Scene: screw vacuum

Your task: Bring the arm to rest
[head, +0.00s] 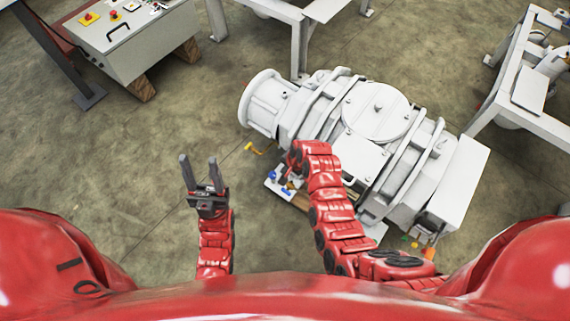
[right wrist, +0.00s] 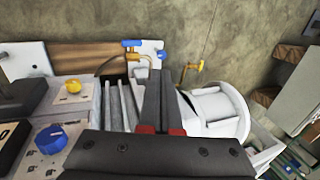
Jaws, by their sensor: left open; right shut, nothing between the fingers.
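My left gripper (head: 199,162) stands open and empty over bare floor in the head view, its two dark fingers apart and pointing away from me. My right arm (head: 325,190) reaches to the near side of the white vacuum machine (head: 375,108). Its gripper is hidden in the head view behind the bent wrist. In the right wrist view the right gripper (right wrist: 161,82) has its two dark fingers side by side, shut with nothing held. They are in front of the machine's white round end (right wrist: 215,108) and blue-handled valves (right wrist: 132,43); I cannot tell whether they touch anything.
A yellow knob (right wrist: 73,86) and a blue knob (right wrist: 50,138) are left of the right fingers. A yellow-handled pipe (right wrist: 195,67) stands behind. A grey control box (head: 130,40) on wooden blocks is far left, a white frame (head: 520,90) right. Floor around the left gripper is clear.

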